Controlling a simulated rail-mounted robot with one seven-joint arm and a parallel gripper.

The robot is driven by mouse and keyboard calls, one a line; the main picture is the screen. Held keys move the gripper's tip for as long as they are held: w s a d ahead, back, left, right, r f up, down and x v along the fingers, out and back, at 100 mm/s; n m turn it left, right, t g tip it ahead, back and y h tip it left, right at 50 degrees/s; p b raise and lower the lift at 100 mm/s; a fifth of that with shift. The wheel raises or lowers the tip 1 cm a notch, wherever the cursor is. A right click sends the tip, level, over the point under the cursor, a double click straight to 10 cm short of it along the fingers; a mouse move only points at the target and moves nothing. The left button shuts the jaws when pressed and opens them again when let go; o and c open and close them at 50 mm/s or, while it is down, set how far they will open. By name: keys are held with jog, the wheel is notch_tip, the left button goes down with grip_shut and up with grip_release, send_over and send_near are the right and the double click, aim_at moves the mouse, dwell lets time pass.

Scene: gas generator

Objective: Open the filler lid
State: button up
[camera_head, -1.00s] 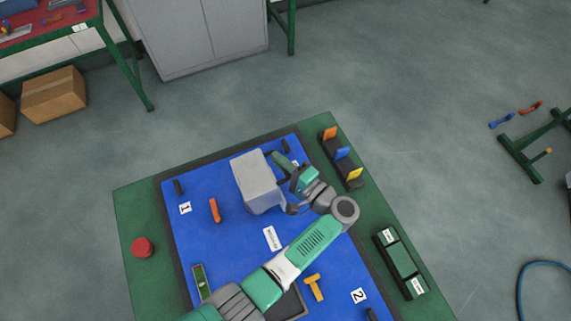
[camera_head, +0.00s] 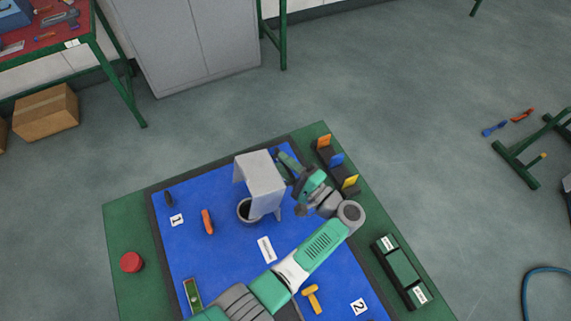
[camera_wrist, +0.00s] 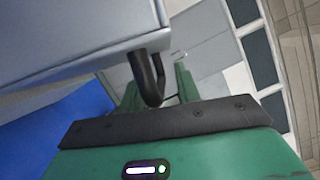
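Whether a finger touches the handle is hard to see. In the head view my gripper (camera_head: 287,164) is at the lid's right side, partly hidden.
A rack with orange, blue and yellow pieces (camera_head: 337,164) stands right of my wrist. An orange piece (camera_head: 207,221), a yellow tool (camera_head: 312,298) and a level (camera_head: 193,297) lie on the blue mat (camera_head: 196,262). A red button (camera_head: 131,262) is at left.

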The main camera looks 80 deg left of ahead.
jog(key=v, duration=0.7)
jog(key=shift+w+d+b, duration=0.2)
jog(key=shift+d+b, duration=0.15)
